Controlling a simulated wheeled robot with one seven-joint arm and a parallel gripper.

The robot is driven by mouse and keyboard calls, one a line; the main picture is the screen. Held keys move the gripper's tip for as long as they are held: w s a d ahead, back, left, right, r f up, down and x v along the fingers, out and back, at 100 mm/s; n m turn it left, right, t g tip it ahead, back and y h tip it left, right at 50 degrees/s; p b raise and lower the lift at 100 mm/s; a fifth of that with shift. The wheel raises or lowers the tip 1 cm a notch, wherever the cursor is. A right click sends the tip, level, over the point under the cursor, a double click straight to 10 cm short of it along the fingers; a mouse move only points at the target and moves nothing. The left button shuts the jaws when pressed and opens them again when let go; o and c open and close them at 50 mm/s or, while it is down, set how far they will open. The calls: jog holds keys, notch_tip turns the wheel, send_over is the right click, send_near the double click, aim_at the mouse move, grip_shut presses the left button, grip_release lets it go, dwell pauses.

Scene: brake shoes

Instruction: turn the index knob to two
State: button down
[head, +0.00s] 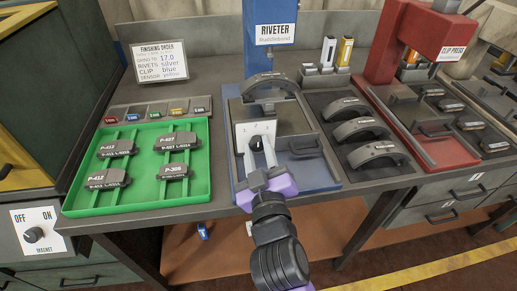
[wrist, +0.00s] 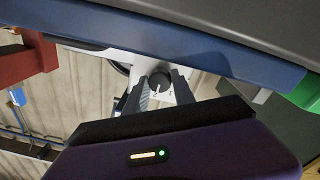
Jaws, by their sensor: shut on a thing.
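The index knob (head: 256,143) is a small dark round knob on a white plate (head: 243,131) at the front of the blue riveter (head: 271,28). The plate has small numerals along its upper part. In the wrist view the knob (wrist: 160,82) sits between my two fingers, with small marks beside it. My gripper (head: 258,153) reaches the plate from the front, and its fingers are closed on the knob. It also shows in the wrist view (wrist: 164,90). I cannot tell which number the knob points to.
A green tray (head: 140,200) with several labelled brake pads lies to the left. A curved shoe (head: 270,85) sits on the riveter, above the plate. More curved shoes (head: 374,152) lie on a dark tray to the right. The red clip press (head: 395,45) stands further right. An order card (head: 160,61) stands behind.

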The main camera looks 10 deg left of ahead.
jog(key=c, duration=1.1)
grip_release()
jog(key=shift+o, duration=0.2)
jog(key=shift+b+v, duration=0.35)
jog(key=shift+v, duration=3.55)
jog(key=shift+a, duration=0.1)
jog(key=shift+s+a+r+t+y, duration=0.2)
jog(key=shift+a+r+y, duration=0.15)
jog(key=shift+r, duration=0.25)
jog(key=shift+s+a+r+t+y, duration=0.1)
jog(key=shift+s+a+r+y, duration=0.1)
jog(key=shift+a+r+y, duration=0.3)
jog(key=s+d+f+m+g+h+p, duration=0.1)
jog(key=s+d+f+m+h+p, duration=0.1)
jog(key=s+d, duration=1)
jog(key=s+d+f+m+g+h+p, duration=0.2)
jog(key=s+d+m+h+p, duration=0.2)
jog(key=s+d, duration=0.8)
jog(key=s+m, duration=0.2)
jog(key=s, duration=0.5)
jog(key=shift+s+d+f+p, duration=0.25)
jog(key=shift+s+d+p, duration=0.05)
jog(key=shift+d+p, duration=0.1)
